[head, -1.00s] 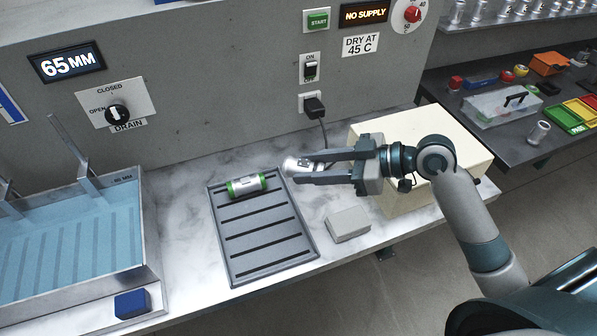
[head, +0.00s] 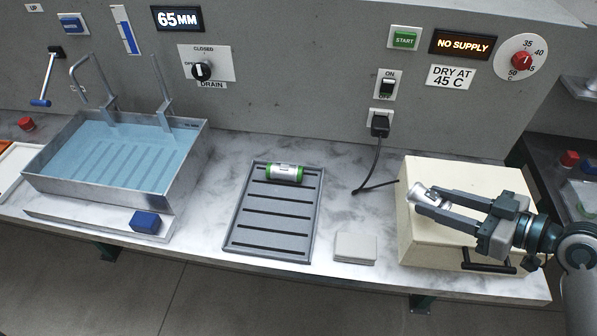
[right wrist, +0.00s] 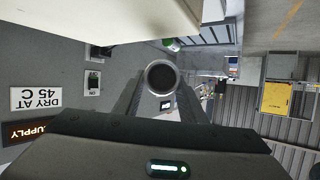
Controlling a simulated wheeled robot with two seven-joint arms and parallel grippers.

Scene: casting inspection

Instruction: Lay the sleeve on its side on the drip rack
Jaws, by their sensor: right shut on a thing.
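A shiny metal sleeve (head: 424,196) with a wider end is held tilted between the fingertips of my right gripper (head: 434,200), above the cream box in the head view. In the right wrist view the sleeve (right wrist: 161,77) shows as a round, dark, hollow end between the fingers. The grey slotted drip rack (head: 231,246) lies on the marble bench, left of the gripper and apart from it. A white cylinder with green ends (head: 284,173) lies on its side at the rack's back edge. My left gripper is out of view.
A cream box (head: 415,246) with a black handle stands right of the rack. A light grey block (head: 355,248) lies between them. A plug cable (head: 376,165) trails behind. A water tank (head: 192,156) and a blue block (head: 145,222) are at left. Most rack slots are bare.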

